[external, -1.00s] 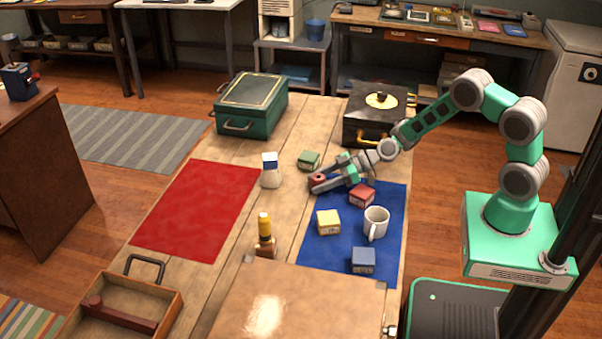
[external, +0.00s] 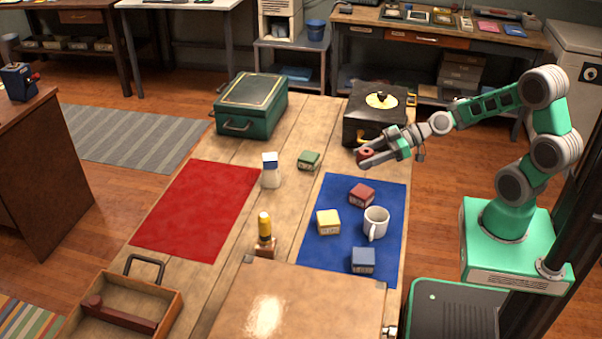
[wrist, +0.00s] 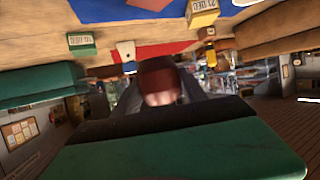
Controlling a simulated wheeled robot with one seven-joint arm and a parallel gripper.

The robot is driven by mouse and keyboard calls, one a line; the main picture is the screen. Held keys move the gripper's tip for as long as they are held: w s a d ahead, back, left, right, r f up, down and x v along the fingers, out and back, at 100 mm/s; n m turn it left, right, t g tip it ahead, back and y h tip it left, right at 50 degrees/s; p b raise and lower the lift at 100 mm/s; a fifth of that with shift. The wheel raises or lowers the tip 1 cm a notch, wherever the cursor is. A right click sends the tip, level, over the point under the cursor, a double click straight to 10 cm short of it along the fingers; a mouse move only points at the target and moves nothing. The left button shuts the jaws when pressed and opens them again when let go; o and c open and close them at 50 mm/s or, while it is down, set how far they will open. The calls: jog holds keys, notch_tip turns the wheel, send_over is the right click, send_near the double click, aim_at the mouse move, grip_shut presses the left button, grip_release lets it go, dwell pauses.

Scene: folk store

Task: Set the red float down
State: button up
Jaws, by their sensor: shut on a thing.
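The red float (external: 365,153) is a small dark-red piece with a hole. My gripper (external: 367,157) is shut on it and holds it in the air above the table, just in front of the black box (external: 372,130) at the back right. In the wrist view the float (wrist: 160,82) sits between my fingers at the middle, its outline blurred. The green lid-like surface low in the wrist view is too close to tell.
A blue mat (external: 312,248) holds a red block (external: 361,195), a yellow block (external: 328,222), a blue block (external: 363,260) and a white mug (external: 376,222). A red mat (external: 190,210) is bare. A green block (external: 308,160) and a white-and-blue bottle (external: 271,172) stand mid-table.

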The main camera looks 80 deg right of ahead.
jog(key=s+d+r+m+t+h+b, duration=0.1)
jog(key=s+d+m+h+b, duration=0.1)
jog(key=s+d+b, duration=0.35)
jog(key=s+d+r+m+h+b, duration=0.1)
jog(key=s+d+m+h+b, duration=0.15)
jog(key=d, duration=0.65)
jog(key=s+a+f+n+y, duration=0.1)
jog(key=a+n+y, duration=0.1)
jog(key=a, duration=0.5)
send_over(354, 173)
jog(key=f, duration=0.9)
jog(key=shift+s+f, duration=0.2)
jog(key=shift+f, duration=0.15)
jog(key=shift+w+f, duration=0.2)
jog(key=shift+f, duration=0.15)
jog(key=shift+d+f, duration=0.1)
jog(key=shift+f, duration=1.55)
jog(key=o, duration=1.4)
jog(key=shift+c, duration=0.2)
jog(key=shift+r, duration=0.15)
